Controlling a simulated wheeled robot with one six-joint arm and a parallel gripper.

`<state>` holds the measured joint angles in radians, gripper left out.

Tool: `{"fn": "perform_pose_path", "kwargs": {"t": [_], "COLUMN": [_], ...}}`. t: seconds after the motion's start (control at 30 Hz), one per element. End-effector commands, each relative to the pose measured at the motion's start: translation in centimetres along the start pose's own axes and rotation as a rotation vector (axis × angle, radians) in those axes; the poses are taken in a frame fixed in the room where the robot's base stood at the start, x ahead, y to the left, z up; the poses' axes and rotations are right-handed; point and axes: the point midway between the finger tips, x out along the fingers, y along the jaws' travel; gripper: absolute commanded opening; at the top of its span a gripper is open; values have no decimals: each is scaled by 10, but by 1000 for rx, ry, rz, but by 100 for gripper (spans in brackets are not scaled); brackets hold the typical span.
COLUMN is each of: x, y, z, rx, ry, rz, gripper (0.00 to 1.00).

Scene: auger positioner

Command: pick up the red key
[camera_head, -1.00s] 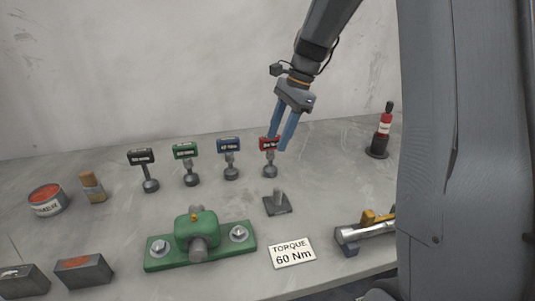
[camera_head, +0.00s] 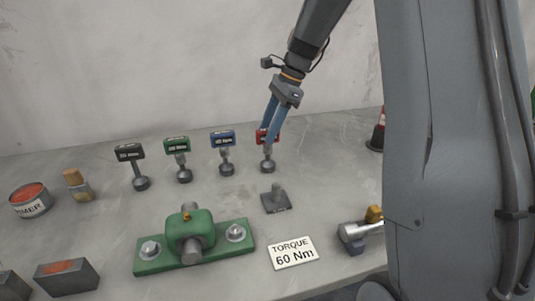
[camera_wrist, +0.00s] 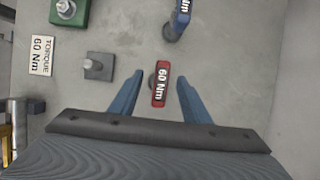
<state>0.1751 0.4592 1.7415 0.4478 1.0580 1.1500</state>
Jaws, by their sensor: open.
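The red key (camera_head: 267,137) stands upright on a round grey base at the right end of a row of keys. In the wrist view the red key (camera_wrist: 160,84) shows from above with "60 Nm" on its head. My gripper (camera_head: 267,136) is open, its blue fingers pointing down at the red key and partly covering its head. In the wrist view the gripper's fingertips (camera_wrist: 159,74) lie on either side of the red head with a gap to each side. I see no contact.
A blue key (camera_head: 223,139) stands just left of the red one, then a green key (camera_head: 177,145) and a black key (camera_head: 130,153). A small grey post (camera_head: 276,199), a "TORQUE 60 Nm" card (camera_head: 293,253) and a green block (camera_head: 190,238) are in front.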

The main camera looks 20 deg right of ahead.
Motion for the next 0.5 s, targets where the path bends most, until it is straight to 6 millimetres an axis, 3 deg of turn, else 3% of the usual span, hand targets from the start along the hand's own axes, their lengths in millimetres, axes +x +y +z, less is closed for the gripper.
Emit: {"fn": "perform_pose_path", "kwargs": {"t": [0.5], "x": [58], "y": [0], "z": [-5], "rx": [1], "ry": [0], "rz": [3], "gripper": [43]}}
